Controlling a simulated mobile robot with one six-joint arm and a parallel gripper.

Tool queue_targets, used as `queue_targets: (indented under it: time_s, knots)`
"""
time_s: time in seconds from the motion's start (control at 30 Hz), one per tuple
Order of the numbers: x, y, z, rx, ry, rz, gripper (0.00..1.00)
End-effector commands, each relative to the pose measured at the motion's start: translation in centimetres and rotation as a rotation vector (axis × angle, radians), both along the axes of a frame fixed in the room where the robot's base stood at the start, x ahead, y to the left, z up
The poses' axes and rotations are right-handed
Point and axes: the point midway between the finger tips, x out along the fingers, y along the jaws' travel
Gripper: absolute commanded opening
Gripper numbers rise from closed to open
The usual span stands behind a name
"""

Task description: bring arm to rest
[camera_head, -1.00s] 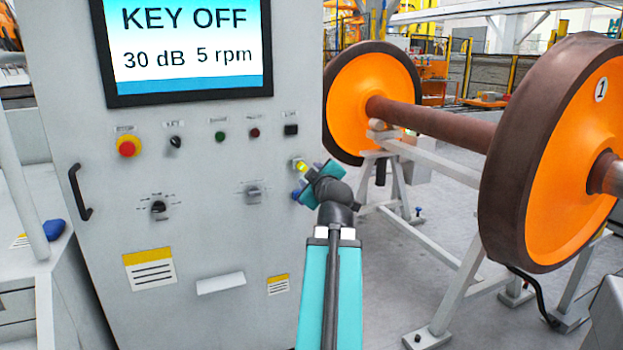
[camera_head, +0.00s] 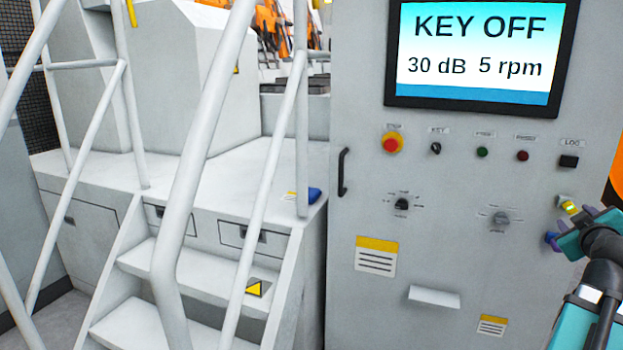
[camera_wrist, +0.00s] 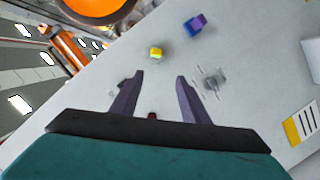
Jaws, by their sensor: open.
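My arm with teal links comes in at the right edge of the head view. My gripper (camera_head: 586,218) is close to the right side of the grey control cabinet (camera_head: 455,240), in front of its face. In the wrist view my gripper (camera_wrist: 159,80) has its two purple fingers apart, with nothing between them. A yellow part (camera_wrist: 156,53) and a blue part (camera_wrist: 194,25) stick out of the panel beyond the fingertips. They also show beside my gripper in the head view, the yellow part (camera_head: 569,207) above the blue one (camera_head: 551,238). I cannot see any contact.
The cabinet screen (camera_head: 480,52) reads KEY OFF, 30 dB, 5 rpm. Below it are a red emergency button (camera_head: 391,143), a key switch (camera_head: 436,148) and rotary knobs. White stairs with handrails (camera_head: 188,170) stand at left. An orange wheel (camera_head: 617,171) shows at the right edge.

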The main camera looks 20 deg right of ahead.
Motion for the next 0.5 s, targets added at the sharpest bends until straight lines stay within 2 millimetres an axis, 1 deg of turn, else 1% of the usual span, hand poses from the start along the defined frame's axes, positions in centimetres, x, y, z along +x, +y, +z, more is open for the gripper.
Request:
queue_targets:
  time_s: [0.07, 0.17, 0.27, 0.3, 0.5]
  knots:
    - [1.7, 0.9, -0.4, 0.01, 0.005, 0.026, 0.41]
    - [4.4, 2.3, -1.8, 0.033, 0.017, 0.068, 0.41]
    - [7.4, 4.0, -4.0, 0.065, 0.037, 0.117, 0.41]
    - [8.7, 4.8, -5.0, 0.08, 0.047, 0.137, 0.41]
    - [14.2, 9.2, -10.3, 0.147, 0.099, 0.232, 0.41]
